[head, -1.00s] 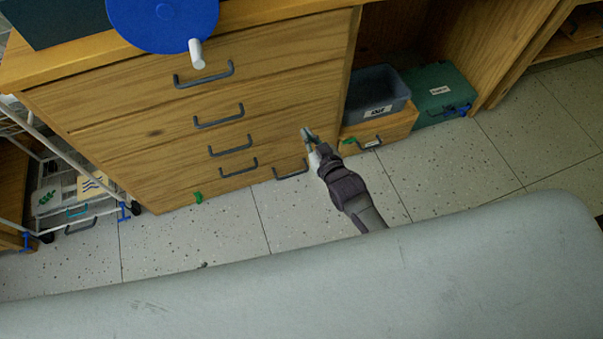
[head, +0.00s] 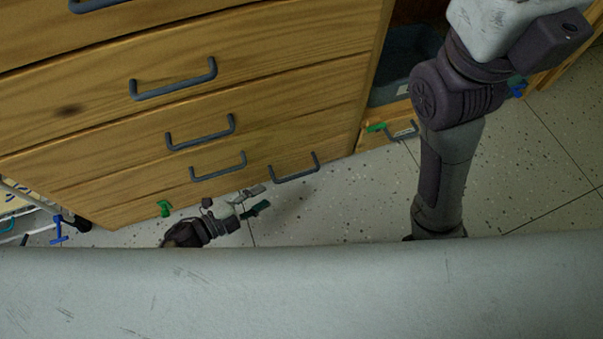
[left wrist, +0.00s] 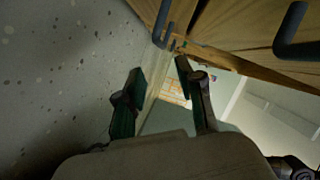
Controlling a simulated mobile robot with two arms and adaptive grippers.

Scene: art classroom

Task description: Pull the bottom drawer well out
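The wooden drawer unit (head: 110,120) fills the left and middle of the head view, with dark handles stacked down its front. The lowest handle of the column (head: 218,170) is above and left of my left gripper (head: 258,199). Another low handle (head: 294,170) is at the unit's lower right, near the floor. The drawer fronts look flush. My left gripper is open, low over the floor, with nothing between its fingers. In the left wrist view its fingertips (left wrist: 160,72) point toward a dark handle (left wrist: 163,25) just beyond them. My right gripper is hidden below the grey surface in front.
My right arm hangs at the right of the head view. A low wooden box (head: 376,135) with a handle and green clip stands right of the unit. Another green clip (head: 164,208) shows at the unit's base. Speckled floor (head: 330,205) is free before the unit.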

